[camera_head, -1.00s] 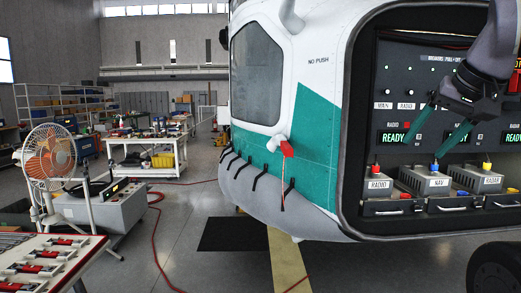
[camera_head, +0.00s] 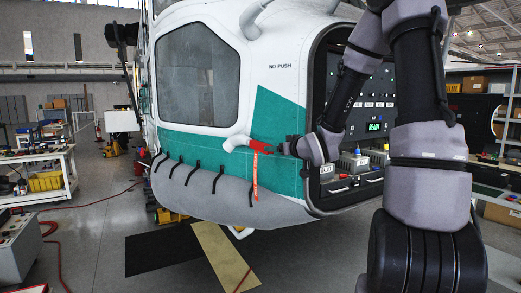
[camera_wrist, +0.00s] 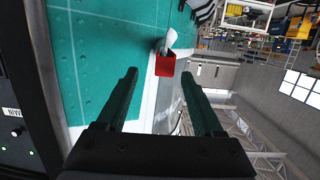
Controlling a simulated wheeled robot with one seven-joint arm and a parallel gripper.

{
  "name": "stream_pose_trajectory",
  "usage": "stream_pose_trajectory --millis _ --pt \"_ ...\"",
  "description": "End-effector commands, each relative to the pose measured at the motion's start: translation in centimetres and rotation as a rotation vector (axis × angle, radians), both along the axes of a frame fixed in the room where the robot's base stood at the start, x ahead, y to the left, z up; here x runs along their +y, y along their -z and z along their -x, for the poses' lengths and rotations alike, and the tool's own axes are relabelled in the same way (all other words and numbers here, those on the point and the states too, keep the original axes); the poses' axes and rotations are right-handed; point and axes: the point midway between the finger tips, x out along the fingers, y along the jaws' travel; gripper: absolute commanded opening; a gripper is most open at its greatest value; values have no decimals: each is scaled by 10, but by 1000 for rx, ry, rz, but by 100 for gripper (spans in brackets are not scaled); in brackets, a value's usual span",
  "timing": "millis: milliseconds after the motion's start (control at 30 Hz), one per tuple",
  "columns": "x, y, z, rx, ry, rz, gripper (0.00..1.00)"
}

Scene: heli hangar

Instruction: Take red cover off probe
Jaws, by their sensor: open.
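The red cover (camera_head: 261,145) sits on the end of the white probe (camera_head: 236,142), which sticks out from the helicopter's nose. A red ribbon (camera_head: 255,178) hangs from the cover. My gripper (camera_head: 283,147) is just right of the cover, its fingers pointing left toward it. In the wrist view, my gripper (camera_wrist: 158,76) is open and empty. The cover (camera_wrist: 165,66) shows a little beyond the fingertips, between their lines and nearer the right finger. The probe (camera_wrist: 170,40) rises behind it. I see no contact between fingers and cover.
The helicopter's teal and white skin (camera_head: 278,120) is close beside my gripper. The open equipment bay (camera_head: 345,195) with its boxes is to the right, partly hidden by my arm. A workbench (camera_head: 35,175) stands at the left. The floor left of the nose is mostly clear.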

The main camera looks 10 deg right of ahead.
Motion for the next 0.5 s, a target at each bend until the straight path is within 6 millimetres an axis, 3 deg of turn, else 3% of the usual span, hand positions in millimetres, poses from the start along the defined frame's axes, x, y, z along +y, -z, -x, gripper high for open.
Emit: stream_pose_trajectory --millis 167,500 --pt "6 1 -10 -37 -21 -21 69" --pt "20 7 -53 -38 -21 -19 69"
